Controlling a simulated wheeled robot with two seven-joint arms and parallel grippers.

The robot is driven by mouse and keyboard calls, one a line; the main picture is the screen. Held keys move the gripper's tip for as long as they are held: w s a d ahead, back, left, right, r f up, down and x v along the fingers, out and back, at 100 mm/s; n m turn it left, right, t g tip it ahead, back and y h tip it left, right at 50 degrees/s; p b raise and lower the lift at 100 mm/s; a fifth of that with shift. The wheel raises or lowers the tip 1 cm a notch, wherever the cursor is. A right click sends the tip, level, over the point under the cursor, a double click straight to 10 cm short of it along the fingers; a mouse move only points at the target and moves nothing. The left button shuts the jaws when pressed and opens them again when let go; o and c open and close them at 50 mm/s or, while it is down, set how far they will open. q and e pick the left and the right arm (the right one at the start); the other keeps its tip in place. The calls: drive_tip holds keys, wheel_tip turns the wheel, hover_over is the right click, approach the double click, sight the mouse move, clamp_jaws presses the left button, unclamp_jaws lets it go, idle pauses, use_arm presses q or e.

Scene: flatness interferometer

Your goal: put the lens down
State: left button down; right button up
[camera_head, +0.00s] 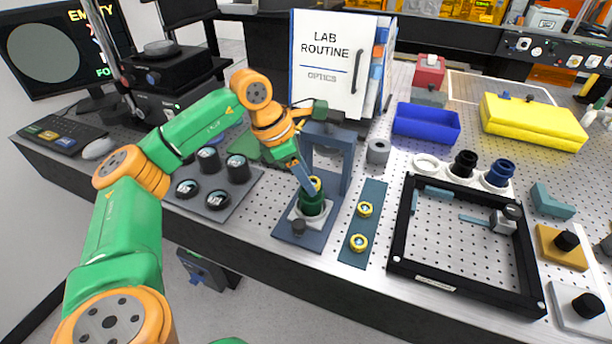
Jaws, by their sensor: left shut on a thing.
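My left gripper (308,180) comes down from the upper left over a dark green cylindrical holder (312,203). It is shut on a gold-rimmed lens (316,184) at the top of this holder. I cannot tell whether the lens touches the holder. Two more gold-rimmed lenses, one farther back (364,209) and one nearer (358,242), lie on a narrow blue-grey strip (372,190) to the right. My right gripper is not in view.
A tray (241,203) with several dark round pieces lies left of the stand. A black square frame (398,228) lies to the right. A blue bin (427,124) and a yellow case (533,122) stand behind. A white binder (328,65) stands at the back.

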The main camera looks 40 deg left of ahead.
use_arm(q)
drive_tip(key=shift+f, duration=0.15)
drive_tip(key=shift+s+f, duration=0.15)
drive_tip(key=shift+f, duration=0.1)
drive_tip(key=shift+s+d+f+b, duration=0.15)
drive_tip(key=shift+s+f+b, duration=0.1)
drive_tip(key=shift+s+b, duration=0.3)
drive_tip(key=shift+c, duration=2.4)
unclamp_jaws()
drive_tip(key=shift+r+p, duration=0.35)
drive_tip(key=shift+r, duration=0.05)
drive_tip(key=r, duration=0.1)
drive_tip(key=a+r, duration=0.1)
drive_tip(key=w+r, duration=0.1)
drive_tip(key=r, duration=0.1)
drive_tip(key=shift+a+r, duration=0.1)
drive_tip(key=shift+a, duration=0.25)
drive_tip(key=p+v, duration=0.1)
drive_tip(key=v, duration=0.6)
drive_tip(key=shift+s+r, duration=0.3)
